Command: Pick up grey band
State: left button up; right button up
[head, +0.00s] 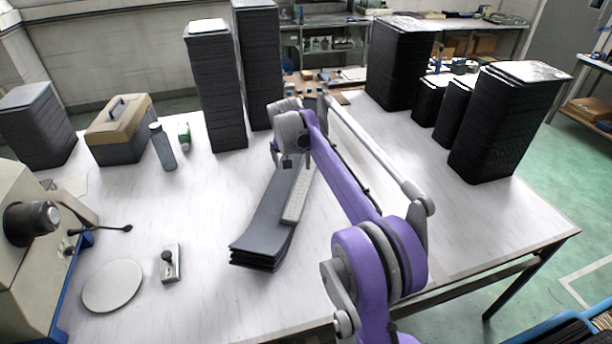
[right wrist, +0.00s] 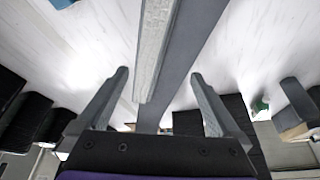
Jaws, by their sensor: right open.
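The grey band (head: 297,197) is a long, narrow, light grey strip lying along the right side of a stack of dark grey panels (head: 262,222) on the white table. In the right wrist view the band (right wrist: 154,45) runs down from the top edge, and its end shows between my fingers. The dark panel beside it (right wrist: 192,45) also passes between them. My right gripper (right wrist: 160,76) is open with nothing clasped. In the head view my right gripper (head: 289,161) is over the far end of the stack, partly hidden by its own wrist. My left gripper is out of view.
Tall dark stacks stand behind on the left (head: 214,95) and right (head: 500,120). A toolbox (head: 118,130), a grey bottle (head: 162,147), a round plate (head: 112,286) and a small lever block (head: 171,263) are on the left.

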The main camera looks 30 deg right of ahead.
jog(key=shift+m+h, duration=0.3)
jog(key=shift+m, duration=0.5)
jog(key=w+d+f, duration=0.4)
jog(key=f, duration=0.1)
jog(key=w+d+f, duration=0.2)
jog(key=f, duration=0.1)
jog(key=shift+d+f, duration=0.1)
jog(key=shift+d, duration=0.25)
jog(key=shift+g, duration=0.3)
jog(key=x, duration=0.5)
jog(key=shift+w+d+f+p, duration=0.2)
jog(key=shift+d+p, duration=0.1)
jog(key=shift+d, duration=0.15)
jog(key=shift+s, duration=0.1)
jog(key=shift+c, duration=0.3)
